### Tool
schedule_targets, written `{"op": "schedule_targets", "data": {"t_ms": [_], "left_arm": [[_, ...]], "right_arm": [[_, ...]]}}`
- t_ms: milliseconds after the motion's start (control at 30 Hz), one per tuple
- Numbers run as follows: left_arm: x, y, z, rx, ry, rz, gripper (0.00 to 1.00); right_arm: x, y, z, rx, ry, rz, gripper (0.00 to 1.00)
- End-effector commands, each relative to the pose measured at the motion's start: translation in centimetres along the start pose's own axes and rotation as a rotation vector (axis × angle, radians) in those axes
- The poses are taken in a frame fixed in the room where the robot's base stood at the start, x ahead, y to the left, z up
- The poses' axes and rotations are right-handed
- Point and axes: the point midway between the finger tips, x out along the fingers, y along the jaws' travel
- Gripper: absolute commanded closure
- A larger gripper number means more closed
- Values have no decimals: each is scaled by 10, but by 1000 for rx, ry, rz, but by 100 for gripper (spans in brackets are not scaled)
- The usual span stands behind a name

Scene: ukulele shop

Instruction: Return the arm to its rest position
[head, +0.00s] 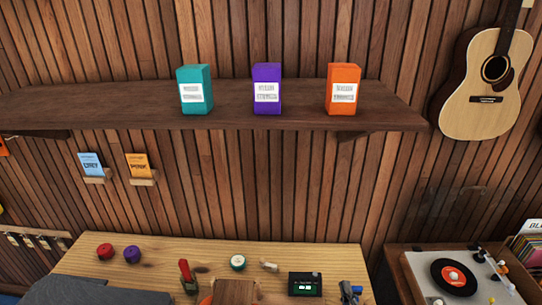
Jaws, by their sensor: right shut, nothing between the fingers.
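Only a small part of what looks like my right gripper (350,293) shows, grey and blue, low in the head view near the right end of the wooden workbench (150,258). It seems to be shut, with nothing seen in it. It is just right of a small black device (305,284) with a green display, with a narrow gap between them. Most of my right arm is out of the picture. My left gripper is not in view.
A wall shelf (130,118) holds teal (194,90), purple (267,89) and orange (343,89) boxes. A guitar (484,98) hangs at right above a turntable (460,277). Red (105,251) and purple (132,253) round items and a red tool (187,276) are on the bench.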

Motion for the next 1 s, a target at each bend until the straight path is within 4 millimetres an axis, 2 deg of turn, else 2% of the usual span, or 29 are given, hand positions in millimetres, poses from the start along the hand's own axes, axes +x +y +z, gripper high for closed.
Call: {"op": "schedule_targets", "data": {"t_ms": [33, 67, 100, 200, 300, 367, 500, 600, 733, 867, 1000], "left_arm": [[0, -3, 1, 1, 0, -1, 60], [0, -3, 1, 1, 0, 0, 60], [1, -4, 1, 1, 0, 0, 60], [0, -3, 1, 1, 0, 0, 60], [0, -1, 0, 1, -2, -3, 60], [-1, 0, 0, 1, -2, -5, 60], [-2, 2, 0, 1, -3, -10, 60], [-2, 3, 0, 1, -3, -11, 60], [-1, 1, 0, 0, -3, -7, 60], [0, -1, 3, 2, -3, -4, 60], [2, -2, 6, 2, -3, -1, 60]], "right_arm": [[-22, -10, 26, 128, -183, -10, 100], [-37, -19, 43, 196, -299, -27, 100], [-60, -33, 64, 278, -447, -62, 100], [-118, -69, 94, 427, -735, -178, 100], [-168, -98, 106, 525, -934, -302, 100], [-195, -112, 108, 568, -1024, -372, 100], [-248, -136, 101, 648, -1186, -534, 100], [-282, -148, 89, 694, -1273, -646, 100], [-317, -163, 69, 735, -1362, -782, 100], [-315, -202, 92, 720, -1371, -782, 100], [-321, -245, 116, 712, -1386, -793, 100]]}}
